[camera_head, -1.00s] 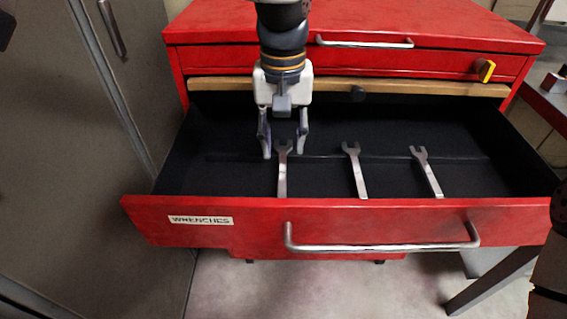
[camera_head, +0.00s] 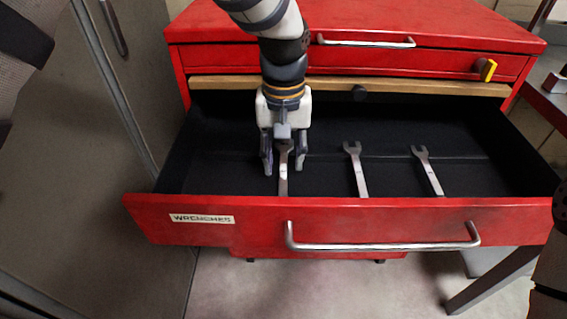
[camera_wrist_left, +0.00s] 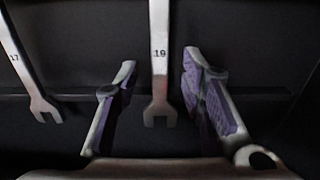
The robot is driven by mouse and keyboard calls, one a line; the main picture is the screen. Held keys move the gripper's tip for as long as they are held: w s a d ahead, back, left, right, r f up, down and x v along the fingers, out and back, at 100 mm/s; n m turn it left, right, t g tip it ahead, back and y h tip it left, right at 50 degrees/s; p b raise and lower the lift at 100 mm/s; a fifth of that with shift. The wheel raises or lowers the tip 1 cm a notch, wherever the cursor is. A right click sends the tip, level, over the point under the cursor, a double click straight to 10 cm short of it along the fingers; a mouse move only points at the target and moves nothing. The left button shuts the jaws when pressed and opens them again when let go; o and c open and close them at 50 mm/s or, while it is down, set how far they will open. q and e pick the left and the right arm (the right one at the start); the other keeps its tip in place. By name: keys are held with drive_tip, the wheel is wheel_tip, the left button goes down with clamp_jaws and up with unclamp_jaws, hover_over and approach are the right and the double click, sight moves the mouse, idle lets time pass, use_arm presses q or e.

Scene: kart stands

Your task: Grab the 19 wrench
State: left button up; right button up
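The 19 wrench (camera_wrist_left: 159,70) lies in the open drawer, its number readable in the left wrist view and its forked end towards my gripper. In the head view it is the leftmost wrench (camera_head: 283,181), its upper part partly hidden by my gripper. My left gripper (camera_head: 284,170) points down into the drawer over this wrench. In the left wrist view the open fingers (camera_wrist_left: 157,85) stand on either side of the wrench, with a gap on each side. My right gripper is not in view.
A wrench marked 17 (camera_wrist_left: 28,70) lies beside it in the wrist view. The head view shows a middle wrench (camera_head: 357,172) and a right wrench (camera_head: 429,172). The red drawer front (camera_head: 350,212) with its handle (camera_head: 380,245) borders them; a grey cabinet (camera_head: 75,150) stands left.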

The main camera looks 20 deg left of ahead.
use_arm(q)
drive_tip(key=shift+c, duration=0.3)
clamp_jaws()
